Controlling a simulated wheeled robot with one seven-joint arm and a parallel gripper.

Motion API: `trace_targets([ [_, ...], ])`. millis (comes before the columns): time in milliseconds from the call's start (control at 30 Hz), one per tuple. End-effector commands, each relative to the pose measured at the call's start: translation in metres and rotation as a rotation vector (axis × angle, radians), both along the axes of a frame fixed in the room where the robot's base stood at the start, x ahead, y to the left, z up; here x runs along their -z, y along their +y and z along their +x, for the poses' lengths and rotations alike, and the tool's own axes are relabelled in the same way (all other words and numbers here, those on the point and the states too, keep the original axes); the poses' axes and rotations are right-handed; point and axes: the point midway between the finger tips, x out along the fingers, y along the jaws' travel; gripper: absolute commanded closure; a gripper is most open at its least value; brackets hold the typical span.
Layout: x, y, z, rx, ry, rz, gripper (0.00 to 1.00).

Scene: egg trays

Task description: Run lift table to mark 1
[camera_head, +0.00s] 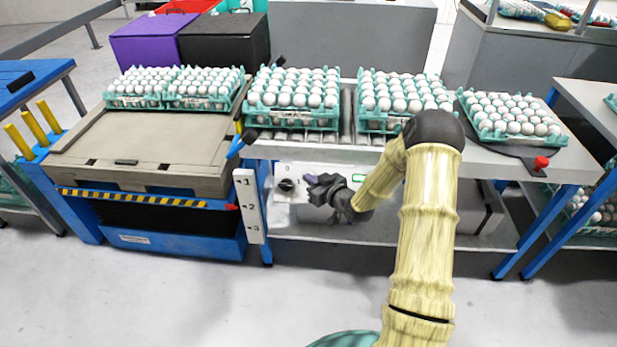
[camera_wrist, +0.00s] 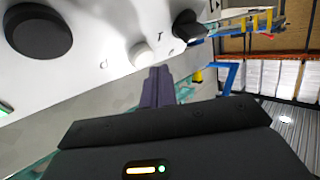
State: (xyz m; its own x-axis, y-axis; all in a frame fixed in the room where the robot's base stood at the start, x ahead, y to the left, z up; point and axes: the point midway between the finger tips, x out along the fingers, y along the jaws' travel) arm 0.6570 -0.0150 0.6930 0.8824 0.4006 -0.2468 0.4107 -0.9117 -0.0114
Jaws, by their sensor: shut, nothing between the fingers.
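The lift table (camera_head: 150,150) stands at left, with a tan top, a black-and-yellow striped edge and a blue base. A white mark plate (camera_head: 249,205) beside it reads 1, 2, 3 from top to bottom. A small red pointer (camera_head: 231,207) sits about level with mark 2. My gripper (camera_head: 312,182) is in front of the white control panel (camera_head: 296,200), fingers shut and empty. In the wrist view the fingertips (camera_wrist: 158,74) are close to a white button (camera_wrist: 141,55); contact cannot be told. A dark selector knob (camera_wrist: 188,26) and a large black knob (camera_wrist: 38,30) flank it.
Egg trays stand on the lift table (camera_head: 173,104) and on the bench (camera_head: 293,121). A red emergency button (camera_head: 541,162) sits at the bench's right. Purple (camera_head: 150,42) and black (camera_head: 225,42) boxes stand behind. The floor in front is clear.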

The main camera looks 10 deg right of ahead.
Motion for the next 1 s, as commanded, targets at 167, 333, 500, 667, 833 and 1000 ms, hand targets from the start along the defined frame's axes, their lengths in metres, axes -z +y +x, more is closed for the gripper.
trace_targets([
  [167,0.0000,0.0000,0.0000,0.000,0.000,0.000,1.00],
  [333,0.0001,-0.0001,0.0001,0.000,0.000,0.000,1.00],
  [500,0.0037,-0.0011,0.0028,0.000,0.000,0.000,1.00],
  [667,0.0061,-0.0022,0.0056,0.000,0.001,0.000,1.00],
  [833,0.0055,-0.0023,0.0057,0.000,0.001,0.000,1.00],
  [1000,0.0057,-0.0023,0.0059,0.000,0.000,0.000,1.00],
])
